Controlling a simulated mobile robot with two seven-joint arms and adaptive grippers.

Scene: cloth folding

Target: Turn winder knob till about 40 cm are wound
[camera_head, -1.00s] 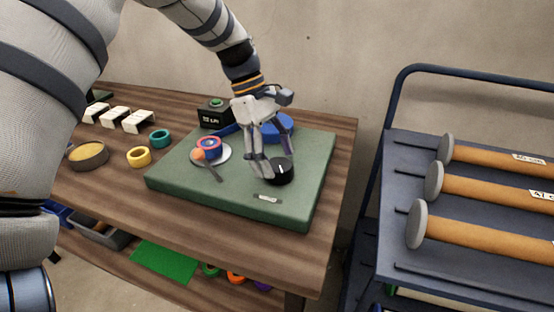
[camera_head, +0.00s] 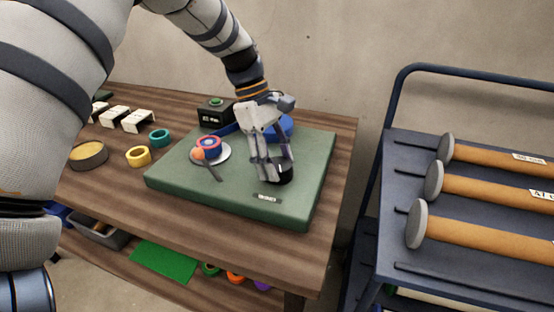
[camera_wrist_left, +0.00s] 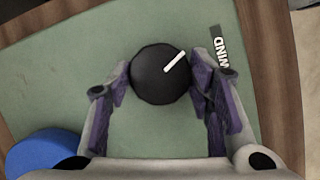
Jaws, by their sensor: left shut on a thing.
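The black winder knob (camera_wrist_left: 158,78) with a white pointer line shows between the fingers in the left wrist view. In the head view the knob (camera_head: 286,174) is partly hidden by the fingers. My left gripper (camera_head: 273,174) is shut on the knob, one purple-padded finger at each side; it also shows in the left wrist view (camera_wrist_left: 160,85). The knob sits on a green board (camera_head: 220,188) beside a label reading "WIND" (camera_wrist_left: 219,48). A spool with a blue and pink rim (camera_head: 209,144) stands on a pale disc at the board's left. My right gripper is not in view.
A blue round part (camera_head: 286,127) lies behind my left gripper. A small box with a display (camera_head: 212,116) stands at the back. A blue cart (camera_head: 400,160) with rolls stands at right.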

